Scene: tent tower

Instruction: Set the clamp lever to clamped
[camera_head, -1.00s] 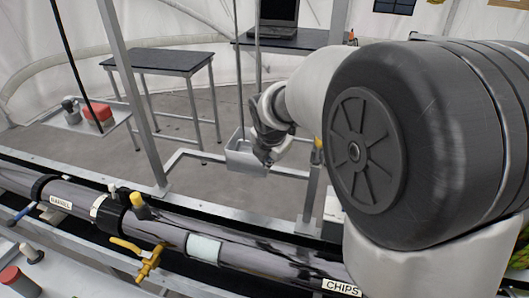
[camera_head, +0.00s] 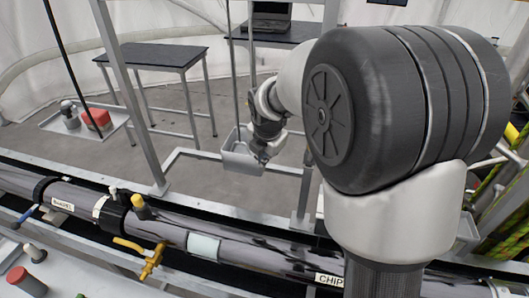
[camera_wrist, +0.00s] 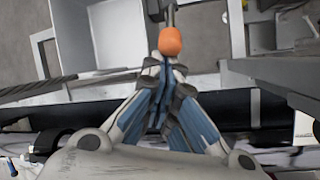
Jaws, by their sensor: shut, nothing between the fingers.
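My gripper (camera_head: 262,152) hangs over the far side of the long pipe in the head view, in front of a grey tray. In the wrist view my gripper (camera_wrist: 168,70) has its blue-grey fingers drawn together with nothing between them. An orange rounded knob (camera_wrist: 170,40) shows just past the fingertips, with a grey bar running up from it. It looks like the end of a lever, perhaps the clamp lever. I cannot tell whether the fingers touch it. I cannot make out this knob in the head view.
The long dark pipe (camera_head: 95,207) crosses the foreground, with a yellow valve handle (camera_head: 152,262) and a yellow knob (camera_head: 141,207) on it. The grey tray (camera_head: 240,160) hangs near my gripper. A dark table (camera_head: 150,55) and a laptop (camera_head: 270,17) stand behind.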

